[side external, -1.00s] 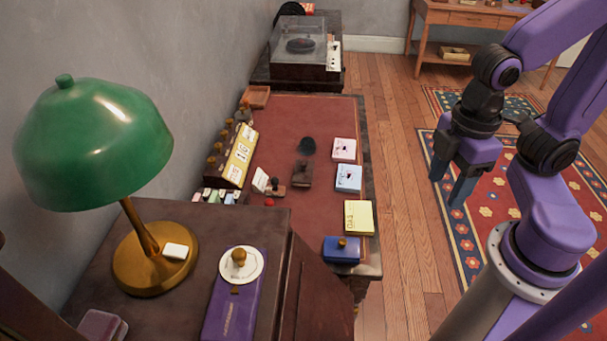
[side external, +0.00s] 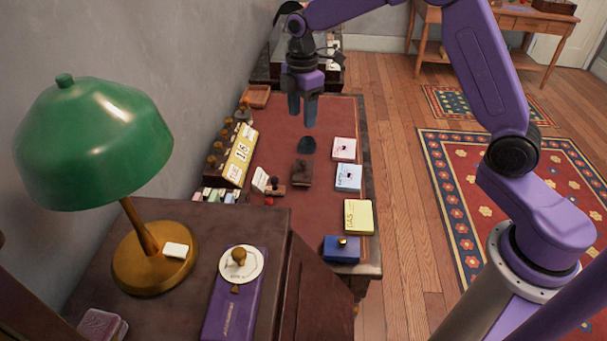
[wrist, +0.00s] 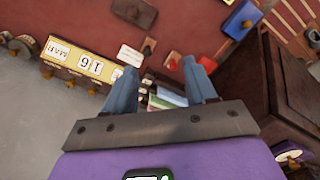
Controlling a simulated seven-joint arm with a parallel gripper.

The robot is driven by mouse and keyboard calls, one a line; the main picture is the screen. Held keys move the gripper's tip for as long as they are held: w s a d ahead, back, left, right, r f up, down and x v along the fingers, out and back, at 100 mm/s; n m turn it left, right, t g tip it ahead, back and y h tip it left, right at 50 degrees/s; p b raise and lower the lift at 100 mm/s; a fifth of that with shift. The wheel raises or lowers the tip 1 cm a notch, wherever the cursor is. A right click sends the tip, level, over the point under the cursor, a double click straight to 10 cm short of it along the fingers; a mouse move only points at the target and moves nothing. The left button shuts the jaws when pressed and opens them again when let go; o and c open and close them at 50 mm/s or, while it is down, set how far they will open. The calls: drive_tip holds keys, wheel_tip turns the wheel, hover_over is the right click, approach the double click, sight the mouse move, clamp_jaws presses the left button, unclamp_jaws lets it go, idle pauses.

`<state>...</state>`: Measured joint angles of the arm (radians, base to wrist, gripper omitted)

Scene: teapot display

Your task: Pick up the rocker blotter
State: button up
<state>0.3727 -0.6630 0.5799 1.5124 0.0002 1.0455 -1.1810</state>
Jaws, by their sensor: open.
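The rocker blotter (side external: 302,173) appears to be the dark brown block on the red desk top, near the middle in the side view. What seems to be the same block shows at the top edge of the wrist view (wrist: 135,10), partly cut off. My gripper (side external: 302,116) is open and empty, pointing down above the far part of the desk, beyond the block and apart from it. In the wrist view, the two blue-grey fingers of my gripper (wrist: 160,60) are spread with nothing held between them.
A wooden calendar (side external: 238,158) stands along the wall side. A small stamp (side external: 276,187) and card lie left of the block. Boxes line the right edge, including a blue one (side external: 341,250). A black round item (side external: 307,146) lies beyond the block. A green lamp (side external: 95,140) stands nearest.

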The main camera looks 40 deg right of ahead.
drive_tip(key=w+d+f, duration=0.3)
drive_tip(key=w+d, duration=0.1)
drive_tip(key=w, duration=0.1)
hover_over(303, 160)
drive_tip(key=shift+n, duration=0.4)
wheel_tip(303, 160, down, 12)
drive_tip(key=shift+w+r, duration=0.1)
drive_tip(key=shift+s+f, duration=0.2)
drive_tip(key=shift+f, duration=2.55)
clamp_jaws()
